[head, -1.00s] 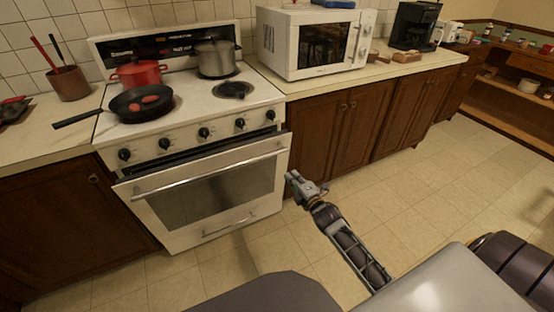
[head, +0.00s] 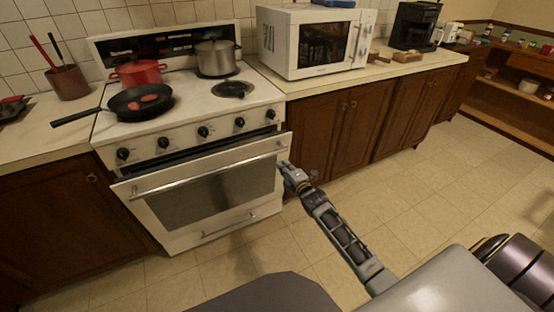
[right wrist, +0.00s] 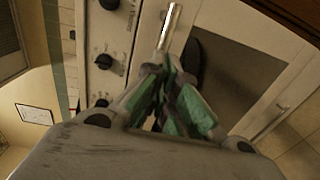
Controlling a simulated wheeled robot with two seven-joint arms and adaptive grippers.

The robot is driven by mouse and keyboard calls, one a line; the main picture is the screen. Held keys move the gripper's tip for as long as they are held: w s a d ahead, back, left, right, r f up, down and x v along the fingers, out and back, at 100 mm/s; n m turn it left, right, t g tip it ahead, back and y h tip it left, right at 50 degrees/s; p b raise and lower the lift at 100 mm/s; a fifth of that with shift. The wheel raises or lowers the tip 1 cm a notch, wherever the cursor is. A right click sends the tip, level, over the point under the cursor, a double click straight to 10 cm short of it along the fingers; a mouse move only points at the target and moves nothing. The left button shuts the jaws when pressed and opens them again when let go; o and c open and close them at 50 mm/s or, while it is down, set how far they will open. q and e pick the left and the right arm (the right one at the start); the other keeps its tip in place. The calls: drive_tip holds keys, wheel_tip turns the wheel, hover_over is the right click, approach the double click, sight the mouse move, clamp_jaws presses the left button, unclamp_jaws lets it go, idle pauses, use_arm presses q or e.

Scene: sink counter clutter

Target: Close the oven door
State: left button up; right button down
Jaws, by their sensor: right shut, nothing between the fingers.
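The white oven (head: 200,140) stands at the left with its door (head: 212,192) ajar, its top edge tilted out from the body and a dark gap above it. A long metal handle (head: 208,175) runs across the top of the door. My right gripper (head: 284,168) is shut and empty at the right end of the door, close to the handle's end; I cannot tell if it touches. In the right wrist view the shut fingers (right wrist: 168,95) point toward the handle (right wrist: 170,28) and the door's dark window (right wrist: 235,70). My left gripper is out of view.
On the stove stand a black pan (head: 140,102), a red pot (head: 138,73) and a steel pot (head: 217,58). A microwave (head: 314,42) sits on the counter to the right. Brown cabinets (head: 340,130) flank the oven. The tiled floor (head: 440,200) at right is clear.

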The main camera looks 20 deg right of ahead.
sight(274, 154)
drive_tip(key=w, duration=0.4)
drive_tip(key=shift+f+b, duration=0.15)
drive_tip(key=shift+b, duration=0.25)
drive_tip(key=shift+w+a, duration=0.1)
drive_tip(key=shift+w, duration=0.65)
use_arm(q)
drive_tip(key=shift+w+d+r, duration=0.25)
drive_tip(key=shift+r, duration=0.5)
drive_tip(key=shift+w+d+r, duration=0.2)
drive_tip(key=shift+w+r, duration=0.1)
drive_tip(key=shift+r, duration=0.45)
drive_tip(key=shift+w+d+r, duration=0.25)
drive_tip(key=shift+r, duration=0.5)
use_arm(e)
drive_tip(key=shift+w, duration=0.3)
